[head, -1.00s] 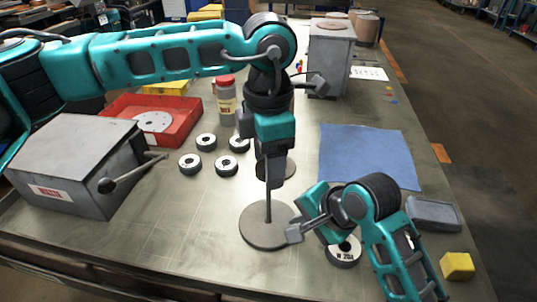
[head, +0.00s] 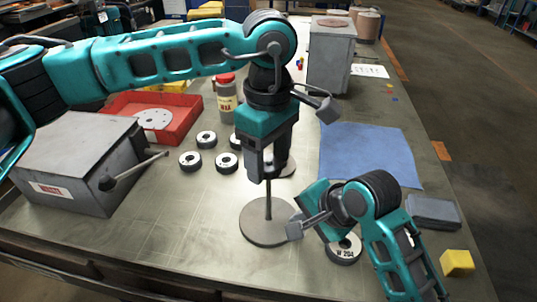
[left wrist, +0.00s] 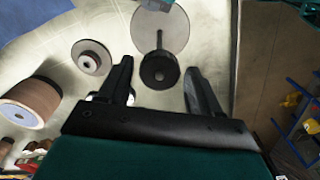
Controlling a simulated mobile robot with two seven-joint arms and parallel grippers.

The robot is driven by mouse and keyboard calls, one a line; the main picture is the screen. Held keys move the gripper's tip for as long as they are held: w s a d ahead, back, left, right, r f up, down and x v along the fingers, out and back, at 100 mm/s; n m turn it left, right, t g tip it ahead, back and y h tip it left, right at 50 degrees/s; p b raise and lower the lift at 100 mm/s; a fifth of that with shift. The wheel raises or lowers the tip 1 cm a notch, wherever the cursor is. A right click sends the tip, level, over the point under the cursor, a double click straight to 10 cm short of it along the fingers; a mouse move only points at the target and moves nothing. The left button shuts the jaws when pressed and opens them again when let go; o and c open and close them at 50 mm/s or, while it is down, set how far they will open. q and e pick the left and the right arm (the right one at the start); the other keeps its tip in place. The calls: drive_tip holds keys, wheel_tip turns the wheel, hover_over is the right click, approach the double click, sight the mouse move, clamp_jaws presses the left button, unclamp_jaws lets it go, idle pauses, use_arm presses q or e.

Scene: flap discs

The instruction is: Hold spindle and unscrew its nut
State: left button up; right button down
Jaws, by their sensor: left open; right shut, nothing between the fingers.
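The spindle is a thin upright rod on a round grey base (head: 262,232) near the front middle of the table. Its dark knurled nut (left wrist: 159,70) shows in the left wrist view, with the rod and base (left wrist: 165,28) beyond it. My left gripper (head: 262,176) is above the spindle, pointing down. It is open, with a finger on either side of the nut in the left wrist view (left wrist: 158,88) and a gap visible on both sides. My right gripper (head: 296,228) is shut and empty, beside the rod above the base's right edge.
Several flap discs (head: 191,161) lie left of centre; another (head: 344,250) lies by my right arm. A grey box with a lever (head: 75,160), red tray (head: 183,117) and bottle (head: 227,100) stand left. A blue cloth (head: 368,155), grey block (head: 433,211) and yellow block (head: 457,263) lie right.

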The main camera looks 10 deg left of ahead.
use_arm(q)
drive_tip(key=m, duration=0.4)
